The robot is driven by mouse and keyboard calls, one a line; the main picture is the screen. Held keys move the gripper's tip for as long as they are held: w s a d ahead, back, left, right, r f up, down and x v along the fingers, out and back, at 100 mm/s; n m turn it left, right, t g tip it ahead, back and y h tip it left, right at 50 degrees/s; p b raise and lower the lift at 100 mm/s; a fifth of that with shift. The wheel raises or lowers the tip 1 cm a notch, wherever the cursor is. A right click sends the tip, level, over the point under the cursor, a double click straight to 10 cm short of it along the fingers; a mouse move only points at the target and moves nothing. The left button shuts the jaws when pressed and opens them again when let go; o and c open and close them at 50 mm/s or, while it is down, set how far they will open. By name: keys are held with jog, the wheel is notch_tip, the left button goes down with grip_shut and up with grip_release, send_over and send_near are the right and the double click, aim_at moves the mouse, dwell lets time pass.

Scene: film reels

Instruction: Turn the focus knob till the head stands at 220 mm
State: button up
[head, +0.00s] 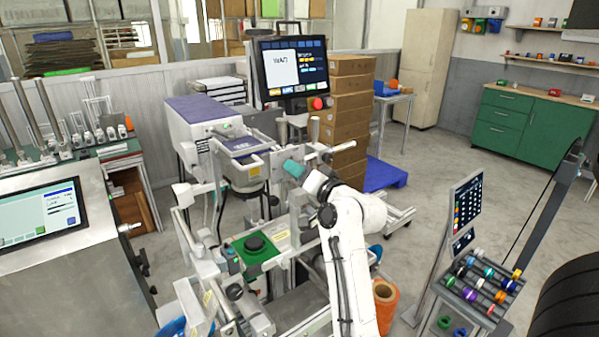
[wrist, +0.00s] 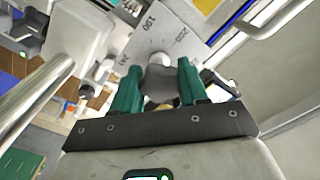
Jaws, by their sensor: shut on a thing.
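My gripper (wrist: 158,66), with teal fingers, is shut on a grey knob (wrist: 160,82) in the wrist view. One finger lies on each side of the knob. Just beyond it is a pale scale plate (wrist: 160,38) with numbers; one looks like 190, but the others and any pointer mark are too small to read surely. In the head view my gripper (head: 292,168) reaches the machine's upright from the right, and its fingertips and the knob are hard to make out there. The purple-topped machine head (head: 243,148) stands left of it.
A monitor with a red button (head: 317,103) stands above the machine. A green pad with a black disc (head: 255,243) lies below the head. An orange roll (head: 386,300) is right of my arm. Metal rails and brackets crowd the gripper; open floor lies to the right.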

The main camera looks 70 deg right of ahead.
jog(key=shift+s+d+f, duration=0.1)
jog(key=shift+s+f, duration=0.05)
jog(key=shift+f, duration=0.4)
jog(key=o, duration=0.9)
jog(key=shift+c, duration=0.2)
jog(key=shift+o, duration=0.9)
jog(key=shift+r, duration=0.2)
jog(key=b+v, duration=0.2)
jog(key=v, duration=0.8)
jog(key=shift+s+a, duration=0.25)
jog(key=shift+s, duration=0.05)
